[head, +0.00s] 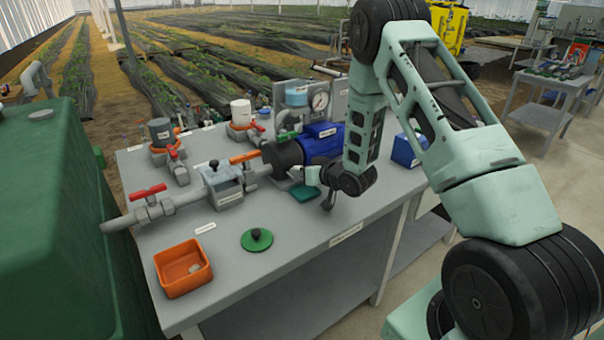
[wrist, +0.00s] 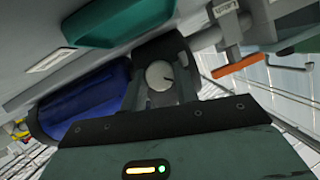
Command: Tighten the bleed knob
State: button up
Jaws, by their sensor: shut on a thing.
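The bleed knob (wrist: 160,75) is a small round pale-grey knob with a dark mark on its face, seen in the wrist view. It sits in front of a black pump body (wrist: 160,48). My gripper (wrist: 162,92) is shut on the knob, its dark fingers at either side of it. In the head view my gripper (head: 314,176) is at the near side of the black pump end (head: 283,156), beside the blue motor (head: 322,141). The knob cannot be made out clearly there.
A green tray-like piece (head: 305,193) lies just below my gripper. An orange bin (head: 183,268) and a green disc with a black knob (head: 257,239) stand on the grey bench (head: 300,245). The bench's front right is clear.

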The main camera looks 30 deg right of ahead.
jog(key=m+y, duration=0.2)
jog(key=m, duration=0.2)
jog(key=shift+d+t, duration=0.2)
jog(key=shift+t, duration=0.2)
jog(key=shift+f+m+t+y, duration=0.15)
jog(key=shift+m+t+y, duration=0.25)
jog(key=shift+m+y, duration=1)
jog(key=shift+m+h, duration=0.3)
jog(key=shift+m, duration=0.2)
jog(key=o, duration=1)
jog(key=shift+c, duration=0.2)
jog(key=shift+s+d, duration=0.1)
jog(key=shift+s, duration=0.05)
jog(key=b+v, duration=0.1)
jog(key=v, duration=1.6)
jog(key=shift+s+f+b, duration=0.1)
jog(key=shift+b, duration=0.25)
